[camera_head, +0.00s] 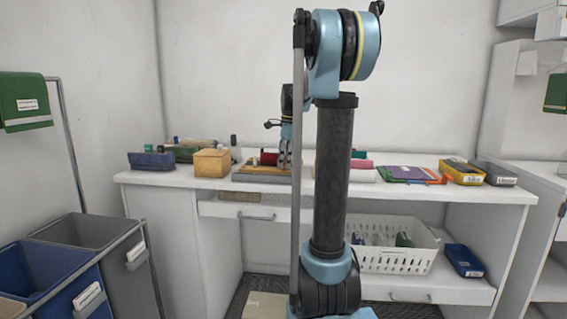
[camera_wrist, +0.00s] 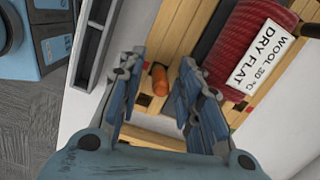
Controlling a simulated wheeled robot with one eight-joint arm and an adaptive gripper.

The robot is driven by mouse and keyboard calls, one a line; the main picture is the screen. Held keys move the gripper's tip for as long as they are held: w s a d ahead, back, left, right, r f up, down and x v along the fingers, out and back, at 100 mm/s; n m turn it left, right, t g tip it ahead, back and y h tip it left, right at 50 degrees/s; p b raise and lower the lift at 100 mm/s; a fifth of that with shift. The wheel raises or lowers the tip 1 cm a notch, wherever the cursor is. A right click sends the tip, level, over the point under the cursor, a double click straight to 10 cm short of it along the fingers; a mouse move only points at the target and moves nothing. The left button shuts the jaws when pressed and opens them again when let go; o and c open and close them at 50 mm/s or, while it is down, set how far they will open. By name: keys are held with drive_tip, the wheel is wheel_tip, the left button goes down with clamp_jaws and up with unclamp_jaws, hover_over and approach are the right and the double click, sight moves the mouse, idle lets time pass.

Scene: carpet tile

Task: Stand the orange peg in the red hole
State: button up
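The orange peg (camera_wrist: 160,80) shows in the wrist view, over a light wooden board (camera_wrist: 177,38). I cannot tell whether it stands in a hole or is clear of the board. My gripper (camera_wrist: 164,62) is open, with a finger on each side of the peg and a gap visible on both sides. A small dark reddish square (camera_wrist: 143,100) shows on the board beside the left finger; I cannot tell if it is the red hole. In the head view my gripper (camera_head: 284,162) is low over the worktable; the peg cannot be made out there.
A red wool roll (camera_wrist: 248,45) with a white label lies close to the right finger. A grey tray (camera_wrist: 92,42) is at the left. In the head view a wooden box (camera_head: 211,163) stands left of my gripper, and a purple folder (camera_head: 402,173) lies to the right on the white table (camera_head: 160,179).

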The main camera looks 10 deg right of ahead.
wheel_tip(320, 180, up, 12)
drive_tip(key=d, duration=0.1)
drive_tip(key=s+f+n+t, duration=0.1)
drive_tip(key=s+f+n, duration=0.8)
drive_tip(key=s+f, duration=0.7)
drive_tip(key=s+a+f+n+h, duration=0.1)
drive_tip(key=s+f+n, duration=0.9)
drive_tip(key=s+f, duration=0.6)
drive_tip(key=s, duration=0.2)
drive_tip(key=shift+s+f+n+t, duration=0.3)
drive_tip(key=shift+s+t, duration=0.05)
drive_tip(key=shift+t, duration=0.05)
drive_tip(key=shift+o, duration=0.2)
